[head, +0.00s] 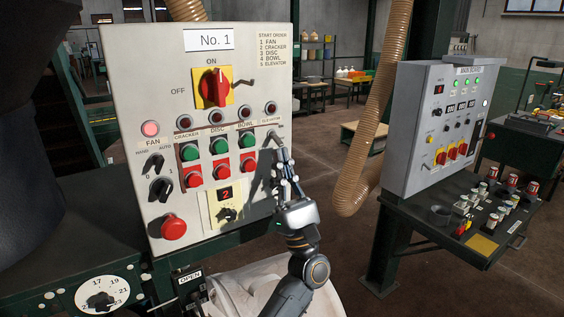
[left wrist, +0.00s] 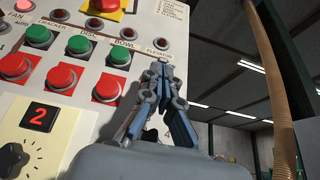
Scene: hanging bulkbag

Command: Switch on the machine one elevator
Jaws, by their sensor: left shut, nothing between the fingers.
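The No. 1 control panel (head: 130,75) stands upright in front of me. Its elevator label (head: 272,121) is at the right end of the button row, under a dark red lamp (head: 270,108). My left gripper (head: 276,139) is shut and empty, with its fingertips just below that label. The left wrist view also shows the fingertips (left wrist: 162,66) under the elevator label (left wrist: 160,55). The gripper hides the elevator control, and I cannot tell whether it touches it. The red main switch (head: 213,88) points up to ON. My right gripper is not in view.
Green and red buttons for cracker, disc and bowl sit left of the gripper. A red mushroom button (head: 174,227) is at lower left. A grey main board (head: 425,130) stands to the right, behind a tan hose (head: 375,110). A pale bag (head: 240,290) is below.

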